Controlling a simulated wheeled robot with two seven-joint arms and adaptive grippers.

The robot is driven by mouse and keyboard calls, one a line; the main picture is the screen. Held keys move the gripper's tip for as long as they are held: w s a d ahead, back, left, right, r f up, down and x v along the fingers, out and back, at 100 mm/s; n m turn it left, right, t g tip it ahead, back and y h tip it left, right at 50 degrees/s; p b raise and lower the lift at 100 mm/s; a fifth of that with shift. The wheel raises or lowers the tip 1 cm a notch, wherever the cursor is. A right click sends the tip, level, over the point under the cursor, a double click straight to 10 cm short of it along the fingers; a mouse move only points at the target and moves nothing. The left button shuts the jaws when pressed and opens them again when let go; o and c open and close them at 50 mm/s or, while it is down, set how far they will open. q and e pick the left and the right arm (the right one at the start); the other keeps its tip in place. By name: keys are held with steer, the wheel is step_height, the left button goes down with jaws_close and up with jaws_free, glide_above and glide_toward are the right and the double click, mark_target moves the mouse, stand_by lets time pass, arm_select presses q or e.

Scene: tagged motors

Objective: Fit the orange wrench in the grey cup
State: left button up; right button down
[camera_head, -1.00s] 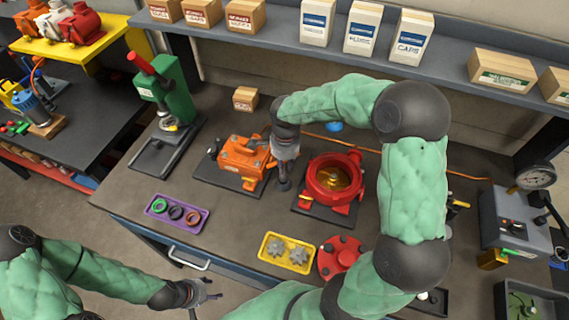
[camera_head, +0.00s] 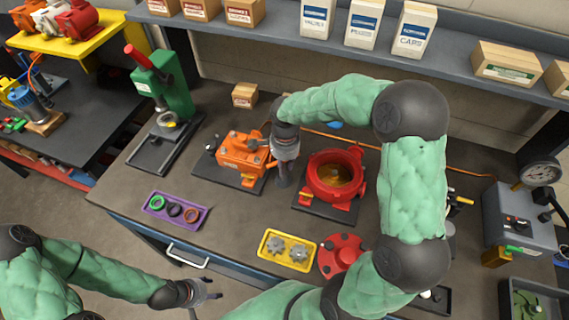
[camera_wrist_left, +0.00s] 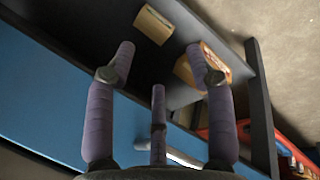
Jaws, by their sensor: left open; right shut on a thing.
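My right gripper (camera_head: 284,182) points down between an orange motor (camera_head: 242,155) and a red round housing (camera_head: 337,176), close to the motor's right side. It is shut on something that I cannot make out. I cannot pick out the orange wrench for sure. A grey rounded thing (camera_head: 450,238), perhaps the grey cup, shows partly behind my right forearm at the right. My left gripper (camera_head: 208,290) is open and empty in front of the bench's front edge. In the left wrist view its fingers (camera_wrist_left: 158,70) are spread with nothing between them.
A purple tray (camera_head: 150,218) with rings and a yellow tray (camera_head: 262,243) with gears lie near the front edge. A red flange (camera_head: 340,250) is beside the yellow tray. A green press (camera_head: 168,88) stands left, a grey gauge box (camera_head: 500,208) right. Boxes line the shelf (camera_head: 285,30).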

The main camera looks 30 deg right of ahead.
steer(key=shift+f+b, duration=0.55)
steer(key=shift+f, duration=0.1)
steer(key=c, duration=1)
jaws_free()
steer(key=shift+c, duration=0.2)
steer(key=shift+r+p, duration=1.85)
steer(key=shift+r, duration=1.2)
step_height(320, 180, up, 12)
